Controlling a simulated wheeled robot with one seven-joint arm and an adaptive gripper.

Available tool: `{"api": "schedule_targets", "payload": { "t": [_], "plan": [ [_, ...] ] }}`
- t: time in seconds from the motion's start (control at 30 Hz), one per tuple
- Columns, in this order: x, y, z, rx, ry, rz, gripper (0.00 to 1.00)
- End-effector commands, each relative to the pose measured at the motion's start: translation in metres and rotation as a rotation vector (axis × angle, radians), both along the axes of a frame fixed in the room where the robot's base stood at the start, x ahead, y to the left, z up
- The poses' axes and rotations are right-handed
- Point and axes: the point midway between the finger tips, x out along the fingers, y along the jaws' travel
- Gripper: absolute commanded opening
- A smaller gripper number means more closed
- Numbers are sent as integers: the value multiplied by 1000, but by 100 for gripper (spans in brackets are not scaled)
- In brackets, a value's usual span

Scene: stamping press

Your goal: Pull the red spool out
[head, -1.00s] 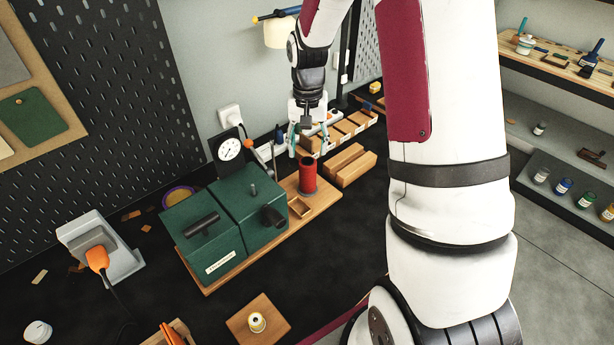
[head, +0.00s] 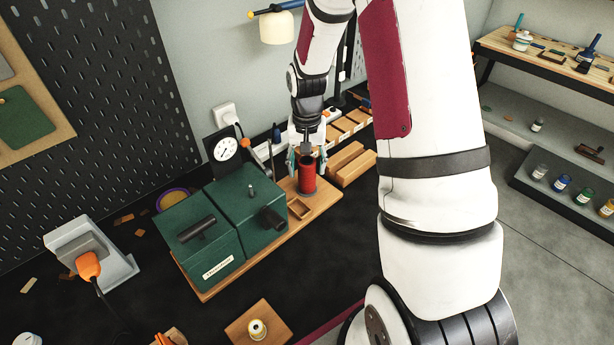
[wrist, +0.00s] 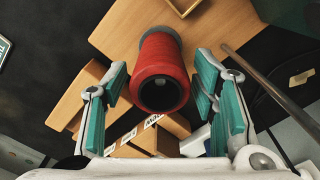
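The red spool (head: 307,178) stands upright on the right end of the wooden base of the green press (head: 238,218). In the wrist view the spool (wrist: 162,68) shows its dark hollow end towards me, with a grey collar at its far end. My gripper (head: 306,160) is above the spool and around its top in the head view. In the wrist view my gripper (wrist: 162,95) is open, its teal finger pads on either side of the spool with a gap on both sides. The spool's lower end on the base is partly hidden in the wrist view.
Wooden blocks (head: 353,166) lie right of the base. A dial gauge (head: 222,150) stands behind the press. A thin rod (wrist: 262,75) runs near the right finger in the wrist view. A small wooden tray (head: 299,208) sits in front of the spool.

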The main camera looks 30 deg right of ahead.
Motion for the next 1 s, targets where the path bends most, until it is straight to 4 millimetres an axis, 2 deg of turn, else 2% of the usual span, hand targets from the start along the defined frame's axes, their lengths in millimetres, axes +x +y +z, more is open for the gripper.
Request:
{"api": "schedule_targets", "payload": {
  "t": [0.03, 0.2, 0.77, 1.0],
  "plan": [
    [0, 0, 0, 0, 0, 0, 44],
    [0, 0, 0, 0, 0, 0, 6],
    [1, 0, 7, -1, -2, 0, 5],
    [0, 0, 24, -1, -3, 1, 5]
  ]
}}
